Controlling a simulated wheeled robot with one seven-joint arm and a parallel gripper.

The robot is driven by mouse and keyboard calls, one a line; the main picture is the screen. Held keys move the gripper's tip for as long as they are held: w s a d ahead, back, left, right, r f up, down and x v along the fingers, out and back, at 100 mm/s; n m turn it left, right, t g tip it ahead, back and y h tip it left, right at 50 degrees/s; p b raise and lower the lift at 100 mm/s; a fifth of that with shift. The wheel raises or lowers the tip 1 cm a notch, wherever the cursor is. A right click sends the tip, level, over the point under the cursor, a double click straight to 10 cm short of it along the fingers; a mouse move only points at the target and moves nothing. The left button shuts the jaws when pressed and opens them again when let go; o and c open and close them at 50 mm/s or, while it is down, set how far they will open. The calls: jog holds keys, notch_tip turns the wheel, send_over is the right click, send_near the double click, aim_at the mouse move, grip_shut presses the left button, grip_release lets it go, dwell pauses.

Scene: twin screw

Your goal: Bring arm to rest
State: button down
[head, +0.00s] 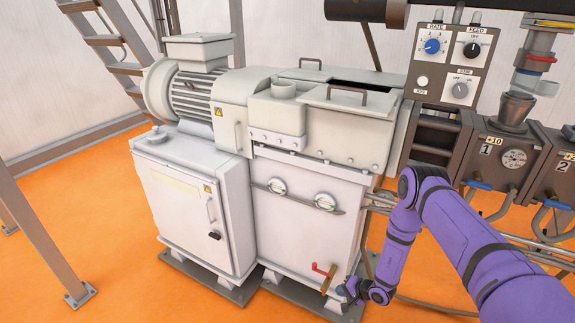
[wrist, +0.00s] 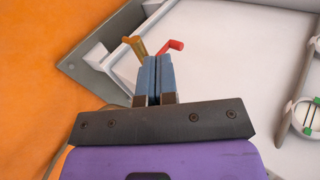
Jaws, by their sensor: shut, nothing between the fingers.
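My arm is purple and reaches in from the right in the head view, bent down toward the lower front of the white machine (head: 300,215). My gripper (wrist: 157,58) is shut and empty in the wrist view, its two blue-grey fingers pressed together. In the head view the gripper end (head: 345,291) is low and small, close to a red-handled valve (head: 322,270) with a brass part (head: 328,281). In the wrist view the red handle (wrist: 172,45) and the brass part (wrist: 136,45) show just beyond the fingertips. I cannot tell whether the fingers touch them.
A control panel (head: 450,62) with knobs hangs at upper right. Barrel modules with a gauge (head: 513,159) and blue-handled pipes stand right of the machine. A metal stair (head: 105,40) and a grey post (head: 40,225) are at left. The orange floor (head: 130,270) is open at front left.

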jog(key=w+a+r+n+g+y, duration=0.1)
jog(key=w+r, duration=0.3)
jog(key=r, duration=0.8)
jog(key=w+a+r+n+y, duration=0.1)
jog(key=w+r+n, duration=0.15)
jog(key=r, duration=0.95)
jog(key=s+r+n+g, duration=0.2)
jog(key=r, duration=1.1)
jog(key=s+r+n+g, duration=0.1)
jog(key=s+r, duration=0.2)
jog(key=r, duration=1.1)
jog(key=s+d+r+n+h, duration=0.2)
jog(key=s+d+r+h, duration=0.15)
jog(key=s+r, duration=1.25)
jog(key=s+d+r+t+h, duration=0.1)
jog(key=s+d+r+h, duration=0.1)
jog(key=s, duration=0.4)
jog(key=s+d+r+m+t+h, duration=0.1)
jog(key=s+d+r+h, duration=0.1)
jog(key=s, duration=0.4)
jog(key=s+d+r+t+h, duration=0.1)
jog(key=s+d+r+h, duration=0.1)
jog(key=s+d+r, duration=0.2)
jog(key=s, duration=0.3)
jog(key=shift+d, duration=0.3)
jog(key=shift+h, duration=0.25)
